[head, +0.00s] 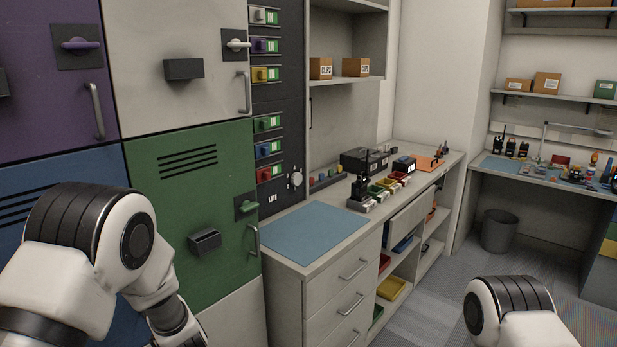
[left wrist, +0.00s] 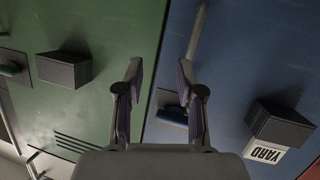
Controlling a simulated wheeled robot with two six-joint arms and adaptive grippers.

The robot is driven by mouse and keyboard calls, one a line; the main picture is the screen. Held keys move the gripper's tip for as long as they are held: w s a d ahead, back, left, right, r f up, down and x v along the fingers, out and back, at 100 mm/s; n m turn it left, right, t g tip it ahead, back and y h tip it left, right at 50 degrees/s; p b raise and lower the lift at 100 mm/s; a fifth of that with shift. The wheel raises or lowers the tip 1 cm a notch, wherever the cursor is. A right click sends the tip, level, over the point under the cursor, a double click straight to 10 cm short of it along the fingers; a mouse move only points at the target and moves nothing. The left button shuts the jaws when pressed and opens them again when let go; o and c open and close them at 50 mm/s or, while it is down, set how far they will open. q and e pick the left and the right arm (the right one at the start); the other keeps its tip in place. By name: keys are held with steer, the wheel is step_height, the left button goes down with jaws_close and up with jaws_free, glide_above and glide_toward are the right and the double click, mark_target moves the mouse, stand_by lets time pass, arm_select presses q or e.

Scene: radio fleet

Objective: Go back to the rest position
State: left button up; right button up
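My left arm shows at the lower left of the head view, bent downward; its gripper is out of that view. In the left wrist view my left gripper (left wrist: 160,92) has its two fingers apart with nothing between them. It faces the lockers, over the seam between the green door (left wrist: 105,60) and the blue door (left wrist: 240,70). I cannot tell whether the fingers touch the doors. My right arm shows at the lower right of the head view; its gripper is outside the frame.
Purple (head: 35,105), white (head: 190,30) and green (head: 195,165) locker doors with protruding handles stand close on the left. A counter with a blue mat (head: 310,230) runs along the wall. A grey bin (head: 499,231) stands at the right. The floor (head: 415,320) between counter and desk is clear.

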arm_select(q)
steer(key=s+d+f+m+g+h, duration=0.3)
steer(key=s+f+m+g+h, duration=0.15)
steer(key=s+f, duration=1.25)
steer(key=s+d+f+m+g+h, duration=0.1)
steer(key=s+f+g, duration=0.1)
steer(key=s, duration=0.6)
steer(key=s+d+f+m+g+h, duration=0.2)
steer(key=s+f, duration=0.3)
steer(key=s, duration=0.3)
steer(key=s+d+f+m+g+h, duration=0.1)
steer(key=s+f+g, duration=0.2)
steer(key=s, duration=0.5)
steer(key=shift+s+d+f+b, duration=0.35)
steer(key=shift+d+f+b, duration=0.05)
steer(key=shift+f+b, duration=0.1)
steer(key=shift+w, duration=0.1)
